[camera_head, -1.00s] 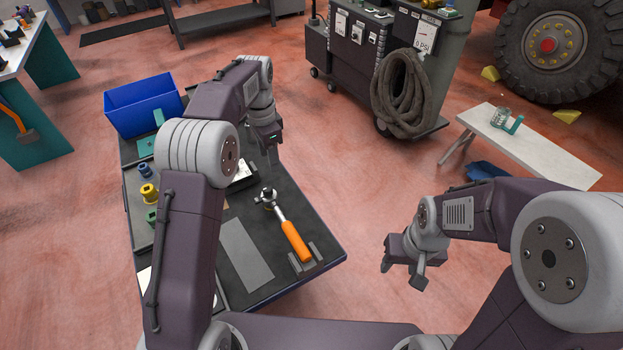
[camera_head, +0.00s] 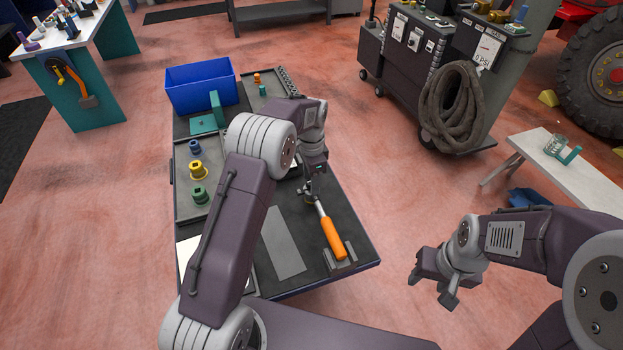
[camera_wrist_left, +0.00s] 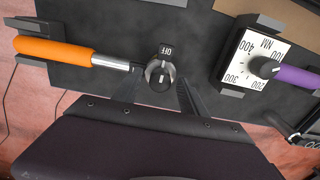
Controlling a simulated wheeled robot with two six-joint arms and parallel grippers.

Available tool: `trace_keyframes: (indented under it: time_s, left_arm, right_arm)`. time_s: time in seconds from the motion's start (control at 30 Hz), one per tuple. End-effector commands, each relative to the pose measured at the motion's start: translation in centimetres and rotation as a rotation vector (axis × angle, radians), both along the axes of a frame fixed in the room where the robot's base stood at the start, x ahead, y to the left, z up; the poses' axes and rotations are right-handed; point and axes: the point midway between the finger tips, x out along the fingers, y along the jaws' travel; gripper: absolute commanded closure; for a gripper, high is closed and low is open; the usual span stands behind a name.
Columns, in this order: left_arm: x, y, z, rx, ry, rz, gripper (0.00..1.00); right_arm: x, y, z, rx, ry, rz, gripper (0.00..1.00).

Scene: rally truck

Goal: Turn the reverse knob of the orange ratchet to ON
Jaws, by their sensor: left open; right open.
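The orange ratchet (camera_head: 332,237) lies on the dark top of the tool cart, its silver head toward the back and its orange handle toward the front. In the left wrist view the orange handle (camera_wrist_left: 55,51) is at the left, and the round head with its reverse knob (camera_wrist_left: 160,73) is near the middle. A small tag beside the knob reads OFF (camera_wrist_left: 166,49), upside down. My left gripper (camera_head: 312,188) is over the ratchet head; in the wrist view its open fingers (camera_wrist_left: 160,90) stand on either side of the head. My right gripper (camera_head: 437,285) is open and empty over the floor.
A torque dial (camera_wrist_left: 264,67) with a purple handle lies to the right in the wrist view. A blue bin (camera_head: 201,88) and several coloured sockets (camera_head: 197,170) are on the cart. A grey plate (camera_head: 283,242) lies left of the ratchet.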

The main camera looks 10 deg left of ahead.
Motion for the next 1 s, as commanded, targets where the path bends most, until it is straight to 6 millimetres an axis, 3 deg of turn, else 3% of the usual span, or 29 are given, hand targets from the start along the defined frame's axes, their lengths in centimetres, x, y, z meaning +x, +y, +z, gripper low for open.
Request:
trace_keyframes:
  time_s: [0.1,0.27,0.3,0.67,1.0]
  left_arm:
    - [0.0,0.0,0.0,0.000,0.000,0.000,0.53]
    - [0.0,0.0,0.0,0.000,0.000,0.000,0.98]
    - [0.0,0.0,0.0,0.000,0.000,0.000,1.00]
    - [0.0,0.0,0.2,0.000,0.000,0.058,1.00]
    - [0.0,0.0,0.4,0.000,-0.001,0.322,1.00]
  right_arm:
    - [0.0,0.0,0.0,0.000,0.000,0.000,0.51]
    - [0.0,0.0,0.0,0.000,0.000,0.000,0.51]
    - [0.0,0.0,0.0,0.000,0.000,0.000,0.51]
    - [0.0,0.0,0.6,0.000,0.000,0.000,0.51]
    - [0.0,0.0,2.5,0.000,0.000,0.000,0.51]
